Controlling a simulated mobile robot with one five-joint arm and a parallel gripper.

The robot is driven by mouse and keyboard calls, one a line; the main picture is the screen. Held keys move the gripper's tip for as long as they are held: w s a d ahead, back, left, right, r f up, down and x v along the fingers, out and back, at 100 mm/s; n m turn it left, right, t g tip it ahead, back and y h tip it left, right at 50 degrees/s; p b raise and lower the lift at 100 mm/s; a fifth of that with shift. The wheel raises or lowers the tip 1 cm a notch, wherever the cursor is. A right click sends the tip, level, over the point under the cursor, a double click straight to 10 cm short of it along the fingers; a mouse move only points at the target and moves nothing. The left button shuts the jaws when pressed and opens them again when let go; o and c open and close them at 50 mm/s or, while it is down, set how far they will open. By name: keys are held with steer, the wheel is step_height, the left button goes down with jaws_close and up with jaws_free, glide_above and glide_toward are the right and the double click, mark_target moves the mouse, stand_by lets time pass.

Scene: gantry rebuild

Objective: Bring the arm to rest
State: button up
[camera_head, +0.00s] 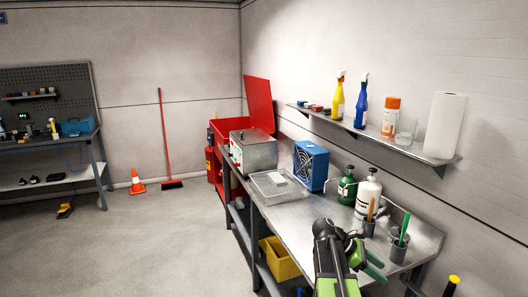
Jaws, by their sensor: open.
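My arm, black and green, rises from the bottom edge in front of the metal workbench (296,222). My gripper (382,272) shows at the lower right, its green fingers pointing right over the near end of the bench top. The fingers are apart and I see nothing held between them. Part of the gripper is hidden behind my own arm links.
Close by on the bench are a grey cup with a green-handled tool (398,250), another grey cup (368,228), a white bottle (367,194) and a green bottle (347,188). A wall shelf (375,137) hangs above.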

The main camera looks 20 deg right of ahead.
steer(key=w+a+f+t, duration=0.1)
steer(key=a+f, duration=0.1)
steer(key=a, duration=0.2)
steer(key=w+a+f+y+b, duration=0.1)
steer(key=w+a+f, duration=0.1)
steer(key=a, duration=0.3)
steer(key=w+a+f+t, duration=0.1)
steer(key=w+a, duration=0.1)
steer(key=a, duration=0.2)
steer(key=shift+a+f+t, duration=0.2)
steer(key=shift+f+t, duration=0.1)
steer(key=shift+f, duration=0.1)
steer(key=a+f+m+t+y, duration=0.1)
steer(key=a+m, duration=0.3)
steer(key=a, duration=0.5)
steer(key=a+f+m+t+y+b, duration=0.1)
steer(key=a+f+m+y, duration=0.2)
steer(key=a, duration=0.6)
steer(key=a+f+m+t+y, duration=0.1)
steer(key=a+f+m+y, duration=0.2)
steer(key=a, duration=0.7)
steer(key=shift+f+m+y+b, duration=0.3)
steer(key=shift+m+y+b, duration=0.1)
steer(key=shift+m+y, duration=0.35)
